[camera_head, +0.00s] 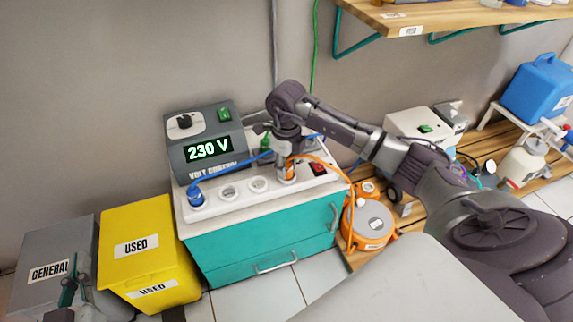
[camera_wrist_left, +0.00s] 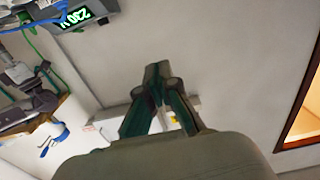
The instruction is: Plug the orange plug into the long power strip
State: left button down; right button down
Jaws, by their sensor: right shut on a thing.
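The long white power strip (camera_head: 243,203) lies on top of the teal cabinet. A blue plug (camera_head: 196,197) sits in its left end, and two sockets in the middle are empty. My right gripper (camera_head: 288,157) points down and is shut on the orange plug (camera_head: 289,171) at the socket near the right end. The plug looks upright over or in that socket; I cannot tell how deep it sits. An orange cable (camera_head: 335,177) runs from it. My left gripper (camera_head: 72,284) is low at the far left, empty; its fingertips meet in the left wrist view (camera_wrist_left: 157,78).
A voltage control box (camera_head: 208,146) reading 230 V stands behind the strip. A red switch (camera_head: 318,168) is on the strip's right end. The orange cable reel (camera_head: 365,233) is right of the teal cabinet (camera_head: 262,243). Yellow (camera_head: 147,249) and grey (camera_head: 38,277) bins stand left.

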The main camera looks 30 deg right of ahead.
pick_arm(q)
jog(key=shift+d+r, duration=0.1)
jog(key=shift+r, duration=0.35)
pick_arm(e)
jog(key=shift+f, duration=0.3)
jog(key=c, duration=0.7)
grip_release()
pick_arm(q)
jog(key=shift+f+t, duration=0.1)
jog(key=shift+t, duration=0.2)
